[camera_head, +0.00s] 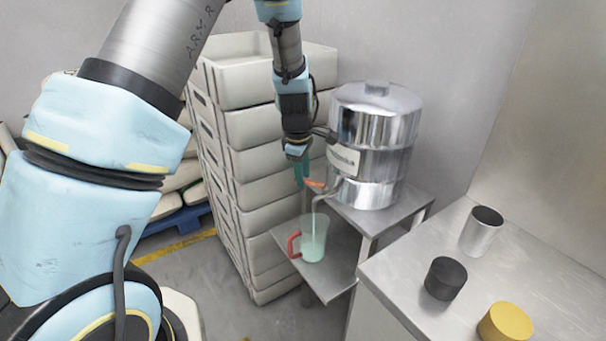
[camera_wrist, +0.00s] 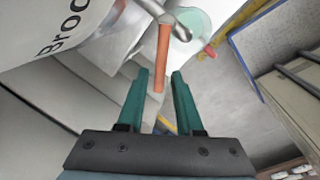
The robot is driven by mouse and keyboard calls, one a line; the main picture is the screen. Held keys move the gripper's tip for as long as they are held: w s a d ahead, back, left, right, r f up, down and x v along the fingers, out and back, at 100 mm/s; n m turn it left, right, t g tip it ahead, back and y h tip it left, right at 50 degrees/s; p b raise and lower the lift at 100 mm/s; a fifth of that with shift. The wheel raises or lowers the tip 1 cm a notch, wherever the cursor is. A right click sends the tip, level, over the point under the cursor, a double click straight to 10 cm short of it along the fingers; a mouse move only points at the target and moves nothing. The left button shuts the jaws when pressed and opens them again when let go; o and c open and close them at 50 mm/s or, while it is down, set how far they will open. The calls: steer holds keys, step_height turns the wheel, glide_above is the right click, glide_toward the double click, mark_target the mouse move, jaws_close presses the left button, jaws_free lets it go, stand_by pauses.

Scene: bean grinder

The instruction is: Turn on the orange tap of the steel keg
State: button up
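The steel keg (camera_head: 372,130) stands on a metal stand, with its tap low on its left side. The orange tap handle (camera_head: 314,183) sticks out to the left; it also shows in the wrist view (camera_wrist: 163,50). My gripper (camera_head: 301,172) is beside the handle. In the wrist view, my green fingers (camera_wrist: 160,74) are open, with the handle's end between them and a gap on each side. A clear jug (camera_head: 318,230) with a red handle stands under the spout.
The jug is on a low metal shelf (camera_head: 335,284). Stacked beige crates (camera_head: 250,130) stand close on the left. At right, a steel counter (camera_head: 400,265) holds a metal cup (camera_head: 482,232), a black cylinder (camera_head: 445,279) and a yellow cylinder (camera_head: 504,323).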

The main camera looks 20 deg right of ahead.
steer(key=shift+o, duration=0.8)
step_height(320, 180, up, 11)
steer(key=s+a+b, duration=0.1)
steer(key=shift+s+a+f, duration=0.2)
steer(key=shift+s+a, duration=0.05)
steer(key=a+m, duration=0.4)
steer(key=a, duration=1.5)
steer(key=s+a+m+y, duration=0.1)
steer(key=s+a+m, duration=0.5)
steer(key=a, duration=0.6)
steer(key=shift+s+a+f, duration=0.15)
steer(key=shift+s+a, duration=0.25)
steer(key=shift+s, duration=0.7)
